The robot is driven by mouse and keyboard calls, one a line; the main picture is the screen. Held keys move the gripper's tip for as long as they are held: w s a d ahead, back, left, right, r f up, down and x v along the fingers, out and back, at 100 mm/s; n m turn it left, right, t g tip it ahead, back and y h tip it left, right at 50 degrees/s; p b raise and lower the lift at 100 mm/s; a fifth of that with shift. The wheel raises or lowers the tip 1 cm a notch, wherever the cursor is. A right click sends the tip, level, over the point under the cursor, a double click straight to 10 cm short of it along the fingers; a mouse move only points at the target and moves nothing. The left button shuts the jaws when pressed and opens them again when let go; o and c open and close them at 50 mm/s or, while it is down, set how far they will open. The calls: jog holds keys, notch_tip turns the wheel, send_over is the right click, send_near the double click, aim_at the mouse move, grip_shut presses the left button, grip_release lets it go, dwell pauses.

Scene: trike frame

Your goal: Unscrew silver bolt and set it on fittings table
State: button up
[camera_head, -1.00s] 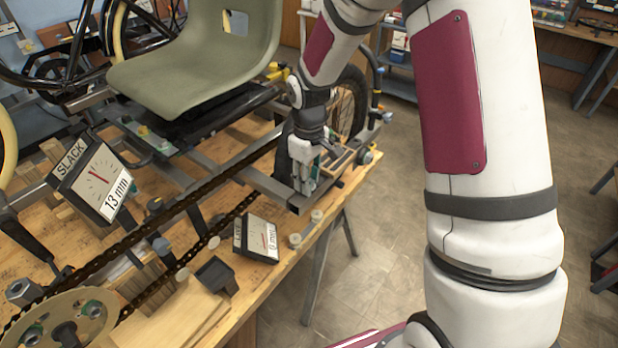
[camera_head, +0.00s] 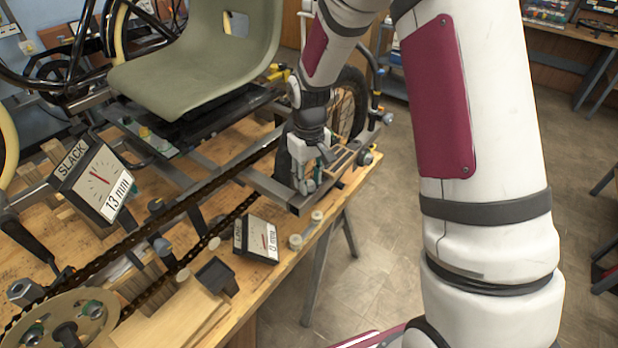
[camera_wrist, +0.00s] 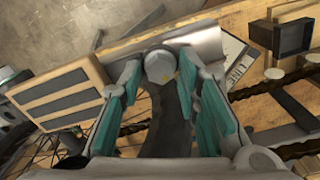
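The silver bolt (camera_wrist: 160,66) shows its hex head at the end of a grey metal frame rail in the wrist view. My gripper (camera_wrist: 161,74) has its two teal-padded fingers on either side of the bolt head. The tips are very close to it, and I cannot tell whether they press on it. In the head view my gripper (camera_head: 304,180) points down at the frame's right end by the workbench edge; the bolt is hidden there. I cannot tell for sure which surface is the fittings table; a table with small parts (camera_head: 565,22) stands at the back right.
A SLACK gauge (camera_head: 92,182) reads 13 mm, and a second gauge (camera_head: 257,239) lies near the bench edge. The chain (camera_head: 190,205) runs along the frame. Open floor (camera_head: 390,240) lies right of the bench.

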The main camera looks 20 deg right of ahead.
jog(key=shift+m, duration=0.8)
jog(key=shift+m, duration=0.9)
jog(key=shift+d+m, duration=0.1)
jog(key=shift+m, duration=0.8)
jog(key=shift+m, duration=0.8)
jog(key=shift+c, duration=0.5)
